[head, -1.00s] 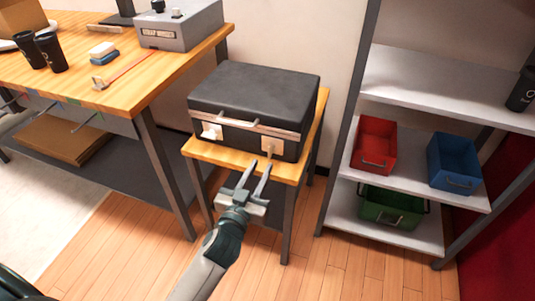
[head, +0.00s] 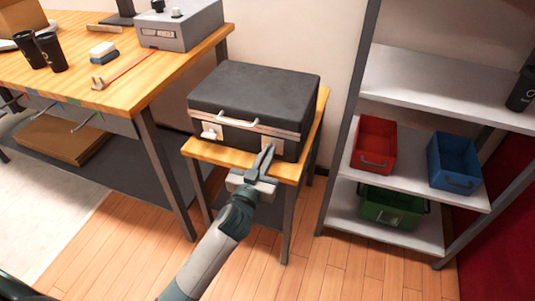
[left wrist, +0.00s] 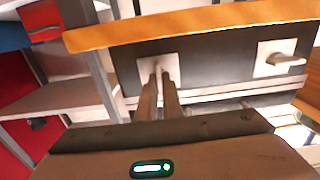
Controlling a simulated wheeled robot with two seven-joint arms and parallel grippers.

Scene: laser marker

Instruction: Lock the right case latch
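The black case (head: 255,95) stands closed on a small wooden table. Its front has a handle (head: 238,121), a left latch (head: 210,131) and a right latch. In the left wrist view, where the scene is upside down, the right latch (left wrist: 174,65) is at the fingertips and the left latch (left wrist: 282,60) is to the right. My left gripper (head: 268,149) is at the right latch, its fingers close together with a narrow gap. They appear to close on the latch's lever, which they mostly hide. My right gripper is not in view.
The small table (head: 215,154) has a narrow bare strip before the case. A workbench (head: 125,88) with a grey device (head: 180,28) stands left. A shelf (head: 420,170) with red (head: 375,145), blue (head: 455,162) and green (head: 393,207) bins stands right.

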